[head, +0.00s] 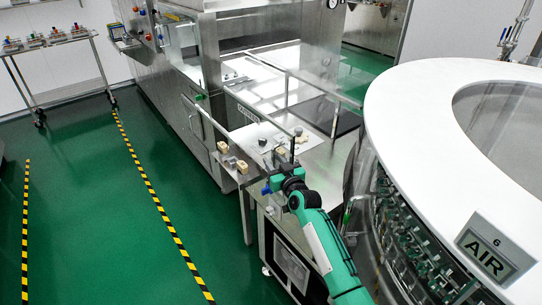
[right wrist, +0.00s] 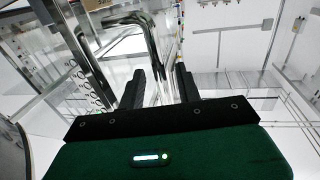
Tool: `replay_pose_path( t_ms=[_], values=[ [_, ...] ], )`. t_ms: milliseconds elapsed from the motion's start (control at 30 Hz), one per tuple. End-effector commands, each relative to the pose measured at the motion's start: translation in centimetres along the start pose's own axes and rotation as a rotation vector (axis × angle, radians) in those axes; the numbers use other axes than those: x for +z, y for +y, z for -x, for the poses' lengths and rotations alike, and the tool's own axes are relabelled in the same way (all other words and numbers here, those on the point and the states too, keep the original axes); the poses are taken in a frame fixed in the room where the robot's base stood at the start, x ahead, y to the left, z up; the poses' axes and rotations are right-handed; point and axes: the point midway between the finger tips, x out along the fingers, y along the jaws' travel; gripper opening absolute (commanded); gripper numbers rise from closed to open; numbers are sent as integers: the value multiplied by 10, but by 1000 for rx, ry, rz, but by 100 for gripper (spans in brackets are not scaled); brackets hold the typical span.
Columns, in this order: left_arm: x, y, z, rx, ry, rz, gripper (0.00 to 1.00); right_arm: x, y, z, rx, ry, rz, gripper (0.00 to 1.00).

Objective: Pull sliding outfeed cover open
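My right gripper (head: 286,172) is at the near end of the steel outfeed table, seen from behind in the head view. In the right wrist view a bent chrome bar handle (right wrist: 151,42) runs down between the two black fingers of the same gripper (right wrist: 161,82). The fingers stand apart with the bar between them; whether they press on it I cannot tell. A clear panel with a metal top rail (head: 305,84), which looks like the outfeed cover, spans the outfeed area. Its join to the handle is not clear. My left gripper is out of view.
The large round white-topped machine (head: 408,84) with an AIR sign stands close on the right of my arm. Small tan blocks (head: 222,147) sit along the outfeed edge. Green floor (head: 90,200) with striped tape is free on the left. A wheeled rack (head: 62,92) stands far left.

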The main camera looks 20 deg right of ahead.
Motion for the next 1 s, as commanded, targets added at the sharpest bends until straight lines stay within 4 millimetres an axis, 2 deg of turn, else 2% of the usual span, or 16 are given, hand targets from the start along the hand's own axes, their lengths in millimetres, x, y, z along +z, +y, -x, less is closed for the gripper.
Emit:
replay_pose_path(
  t_ms=[100, 233, 633, 800, 1000],
  values=[
    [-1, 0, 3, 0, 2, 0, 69, -1, 0, -15, -1, 0, 0, 34],
    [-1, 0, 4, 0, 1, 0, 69, -1, 0, -24, 0, 0, 0, 34],
    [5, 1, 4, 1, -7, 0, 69, 0, 0, -29, 0, -1, 0, 34],
    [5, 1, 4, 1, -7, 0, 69, 0, 0, -29, 0, -1, 0, 1],
    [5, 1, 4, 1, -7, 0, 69, 0, 0, -29, 0, -1, 0, 0]
  ],
)
